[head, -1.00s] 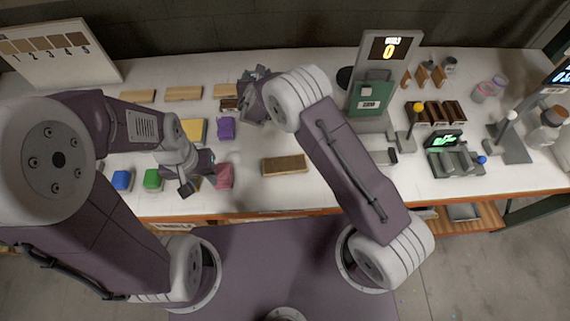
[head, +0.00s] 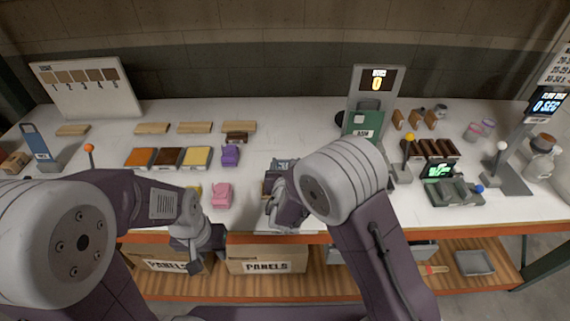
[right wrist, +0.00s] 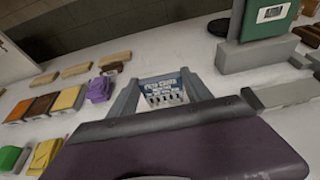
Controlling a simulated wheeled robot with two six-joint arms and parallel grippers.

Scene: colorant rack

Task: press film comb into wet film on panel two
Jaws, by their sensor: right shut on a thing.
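My right gripper (head: 277,192) is at the front middle of the table, low over the spot with a brown panel (head: 268,187), mostly covered by the gripper and arm. In the right wrist view my right gripper (right wrist: 160,92) is shut on the film comb (right wrist: 163,90), a pale plate with a blue printed label and notches. I cannot tell whether the comb touches the panel or whether its film is wet. My left gripper (head: 206,254) is empty, fingers apart, in front of the table's front edge. No panel number is readable.
Several wooden panels (head: 195,127) lie along the back. Orange, brown and yellow trays (head: 196,158) sit at left, with a purple item (head: 230,155) and a pink item (head: 222,195) nearby. A green-fronted scale-like stand (head: 362,122) and a dark rack (head: 434,148) stand at right.

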